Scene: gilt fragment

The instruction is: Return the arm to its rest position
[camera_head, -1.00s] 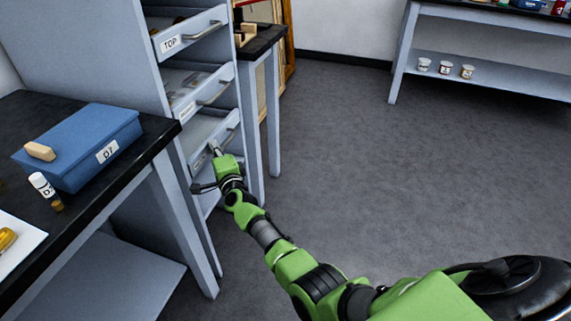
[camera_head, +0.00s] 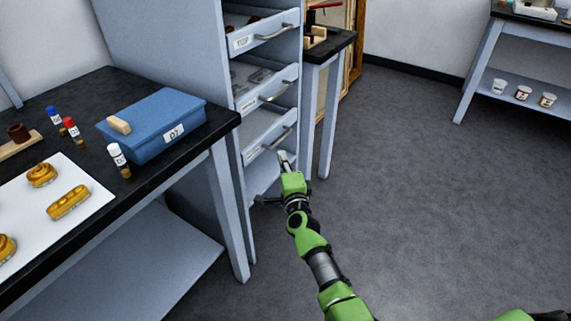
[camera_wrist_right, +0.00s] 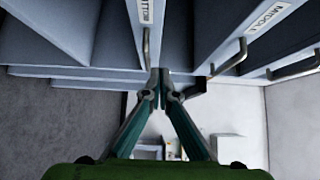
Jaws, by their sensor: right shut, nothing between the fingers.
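My right arm, green and black, reaches up from the bottom of the head view. Its gripper (camera_head: 284,158) is shut and empty, just below the handle of the lowest visible drawer (camera_head: 258,148); I cannot tell from the head view whether they touch. In the right wrist view the fingers (camera_wrist_right: 160,78) are together, close to the drawer fronts, with nothing between them. Labels reading MIDDLE and, partly hidden, another drawer name show there. My left gripper is not in view.
The grey cabinet has a TOP drawer (camera_head: 262,35) and a middle drawer (camera_head: 266,90); their insides show. A black-topped table (camera_head: 190,170) at left holds a blue box (camera_head: 150,115), vials and gilt pieces on a white sheet. Open floor (camera_head: 430,210) lies right; a shelf with cups stands beyond.

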